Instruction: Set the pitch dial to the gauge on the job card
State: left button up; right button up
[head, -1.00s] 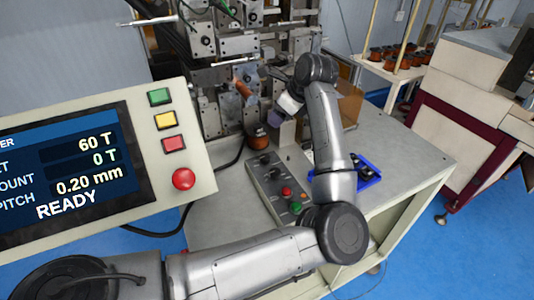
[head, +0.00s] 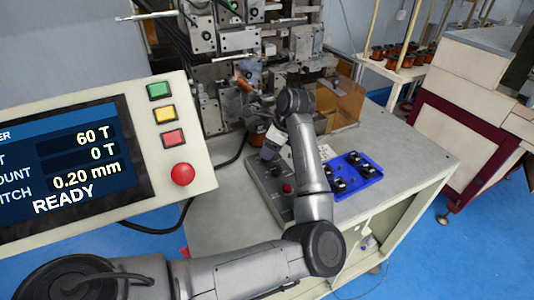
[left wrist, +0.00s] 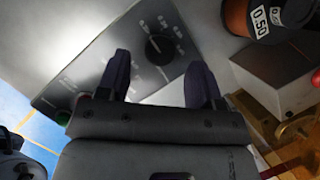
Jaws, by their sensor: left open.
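The pitch dial (left wrist: 158,47) is a round black knob with a pale pointer mark, ringed by printed scale marks, on the grey control panel (left wrist: 88,72). My left gripper (left wrist: 158,85) is open, its two purple-grey fingers pointing at the panel just short of the knob, with nothing between them. In the head view the left gripper (head: 269,151) hangs over the far end of the panel (head: 257,188) and hides much of the dial. The display (head: 75,165) reads pitch 0.20 mm and READY.
A copper spool labelled 0.50 (left wrist: 252,17) stands close right of the panel. A red button (head: 287,188) sits on the panel. A blue tray (head: 372,172) with black parts lies to the right. The winding machine (head: 235,85) stands behind.

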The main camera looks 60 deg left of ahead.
pick_arm(q)
jog(key=shift+x, duration=1.6)
jog(key=c, duration=0.9)
